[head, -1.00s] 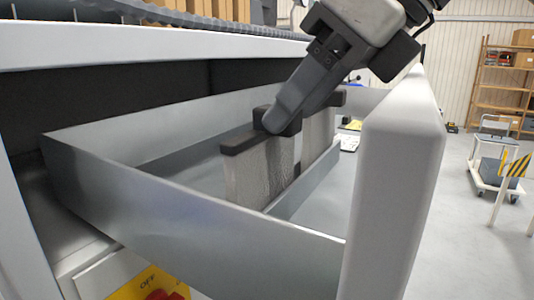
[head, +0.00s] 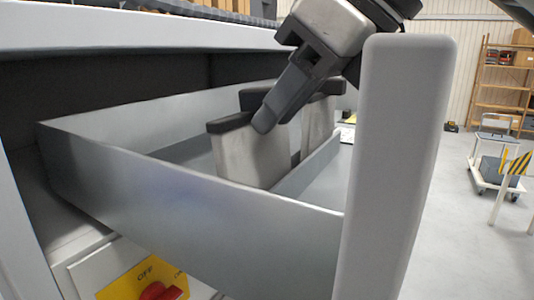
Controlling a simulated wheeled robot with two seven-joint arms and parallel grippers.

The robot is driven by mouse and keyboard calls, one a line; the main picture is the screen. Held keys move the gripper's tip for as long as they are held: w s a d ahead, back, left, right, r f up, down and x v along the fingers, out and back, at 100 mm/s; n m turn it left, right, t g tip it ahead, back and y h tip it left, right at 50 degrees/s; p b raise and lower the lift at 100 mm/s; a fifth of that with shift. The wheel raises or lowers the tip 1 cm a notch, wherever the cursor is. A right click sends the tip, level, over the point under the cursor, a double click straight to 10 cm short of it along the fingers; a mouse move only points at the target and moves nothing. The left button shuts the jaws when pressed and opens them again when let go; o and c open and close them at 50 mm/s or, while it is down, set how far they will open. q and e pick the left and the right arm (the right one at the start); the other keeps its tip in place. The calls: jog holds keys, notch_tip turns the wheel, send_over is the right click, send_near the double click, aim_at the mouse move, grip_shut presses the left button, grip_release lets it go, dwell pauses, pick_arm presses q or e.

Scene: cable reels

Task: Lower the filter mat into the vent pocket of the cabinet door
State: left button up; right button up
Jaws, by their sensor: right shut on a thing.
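My right gripper (head: 264,122) reaches down from the top into the metal pocket (head: 180,210). It is shut on the filter mat (head: 250,160), a light grey panel with a dark strip along its top edge. The mat stands roughly upright between the pocket walls; its lower edge is hidden by the front wall, so I cannot tell whether it rests on the floor. A second grey panel (head: 317,127) with a dark top strip shows just behind the gripper; I cannot tell whether it is a separate piece. My left gripper is not in view.
A thick pale upright panel (head: 400,150) stands close at the right and hides the pocket's right end. A yellow plate with a red knob (head: 158,290) sits below. Shelves (head: 503,75) and a white trolley (head: 497,165) stand on the open floor beyond.

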jog(key=shift+r, duration=0.2)
jog(key=shift+r+p, duration=1.95)
jog(key=shift+r, duration=1.85)
jog(key=shift+d, duration=0.15)
jog(key=s+d+b, duration=0.2)
jog(key=s+d, duration=0.1)
jog(key=d, duration=0.2)
